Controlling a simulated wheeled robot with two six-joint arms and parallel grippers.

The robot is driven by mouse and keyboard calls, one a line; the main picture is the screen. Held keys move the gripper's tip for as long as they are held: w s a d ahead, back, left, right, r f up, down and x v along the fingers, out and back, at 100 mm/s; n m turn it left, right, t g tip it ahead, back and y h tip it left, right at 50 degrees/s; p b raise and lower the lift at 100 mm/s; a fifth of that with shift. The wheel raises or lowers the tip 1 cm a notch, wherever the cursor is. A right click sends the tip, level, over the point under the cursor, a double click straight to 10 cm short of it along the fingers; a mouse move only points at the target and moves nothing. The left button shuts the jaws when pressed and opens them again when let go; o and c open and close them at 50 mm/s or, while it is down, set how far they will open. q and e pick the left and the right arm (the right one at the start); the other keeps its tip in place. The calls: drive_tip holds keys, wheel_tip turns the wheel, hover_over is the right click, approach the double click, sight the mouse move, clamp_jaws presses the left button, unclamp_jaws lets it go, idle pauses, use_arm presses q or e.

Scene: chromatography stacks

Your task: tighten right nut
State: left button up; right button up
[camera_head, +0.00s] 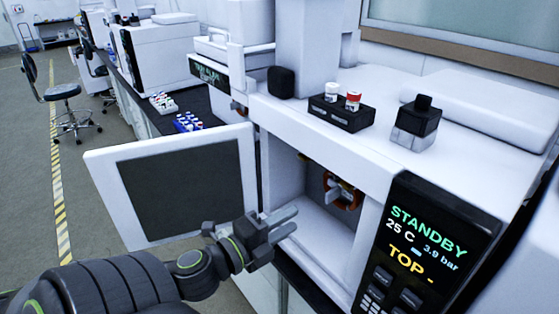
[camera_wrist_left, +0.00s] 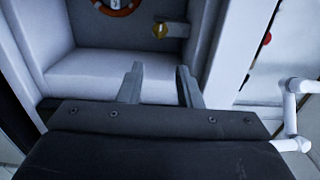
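The open oven compartment (camera_head: 300,215) of the white instrument is in front of me. Inside it, an orange ring-shaped coil (camera_head: 350,203) hangs at the back, with a grey metal piece in front of it. In the left wrist view the coil (camera_wrist_left: 118,11) shows at the top, cut by the frame edge. My left gripper (camera_head: 290,222) is at the compartment mouth, below the coil. Its two fingers (camera_wrist_left: 160,70) are apart and empty, short of the nut. My right gripper is out of view.
The oven door (camera_head: 185,185) stands open at the left, close to my left arm. A control panel (camera_head: 420,250) reading STANDBY is at the right. On top are a black vial holder (camera_head: 342,113) and a dark-capped bottle (camera_head: 416,125). The compartment floor is clear.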

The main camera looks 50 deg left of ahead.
use_arm(q)
drive_tip(key=shift+s, duration=0.7)
drive_tip(key=w+a+f+n+g+y, duration=0.2)
drive_tip(key=a+f+n+y, duration=0.15)
drive_tip(key=a+f, duration=0.55)
drive_tip(key=s+a+f+n+g+y, duration=0.1)
drive_tip(key=s+a+f+n+g, duration=0.15)
drive_tip(key=f, duration=0.75)
drive_tip(key=s+a+f+n+g, duration=0.1)
drive_tip(key=s+f+n+g, duration=0.15)
drive_tip(key=f, duration=0.75)
drive_tip(key=s+a+f+n+g+y, duration=0.15)
drive_tip(key=f+n, duration=0.25)
drive_tip(key=f, duration=0.6)
drive_tip(key=s+d+f+n+g+h, duration=0.1)
drive_tip(key=s+d+f+n+g, duration=0.15)
drive_tip(key=s+f, duration=0.45)
drive_tip(key=s+d+f+n+g+h, duration=0.1)
drive_tip(key=s+d+f+g, duration=0.3)
drive_tip(key=f, duration=0.4)
drive_tip(key=s+d+f+n+g+h, duration=0.1)
drive_tip(key=s+d+f+n, duration=0.2)
drive_tip(key=s+d+f, duration=0.5)
drive_tip(key=s+d, duration=0.2)
drive_tip(key=s, duration=0.2)
drive_tip(key=shift+d+n+g+h, duration=0.3)
drive_tip(key=shift+d+g+h, duration=0.1)
